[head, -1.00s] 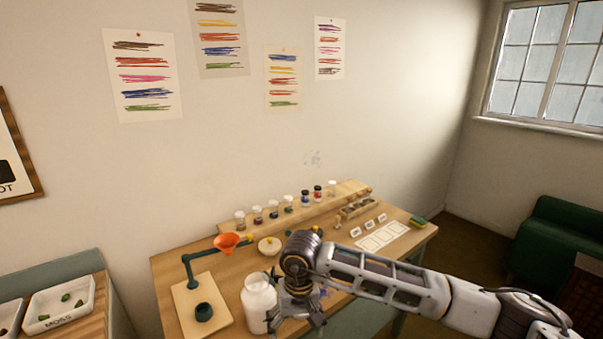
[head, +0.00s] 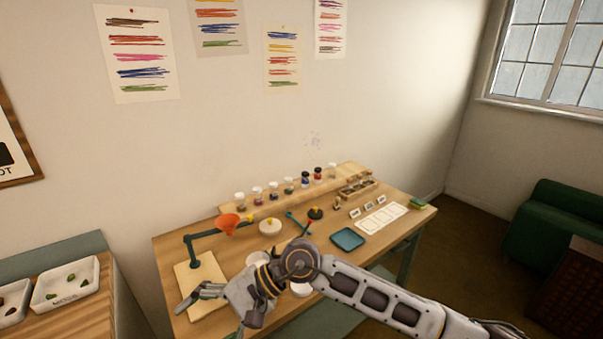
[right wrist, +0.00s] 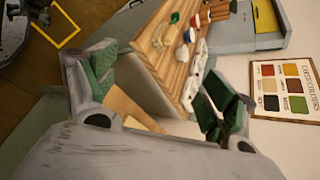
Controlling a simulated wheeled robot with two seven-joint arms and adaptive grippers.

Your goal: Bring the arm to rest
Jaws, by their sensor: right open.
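My right arm reaches in from the right in the head view, over the front of the pigment table (head: 168,258). My right gripper (head: 214,312) is at the table's front left, with its fingers spread and nothing seen between them. In the right wrist view, the two green-padded fingers of the right gripper (right wrist: 160,92) stand wide apart. My left gripper is in no view. The arm and gripper hide part of the table's front, including where a white jar and a dark cup stood.
An orange funnel (head: 228,224) on a green stand is at the table's left. Several jars line the back shelf (head: 235,228). A blue tray (head: 347,239) and a white card sheet (head: 382,218) lie to the right. White trays (head: 65,284) sit on a side table at left.

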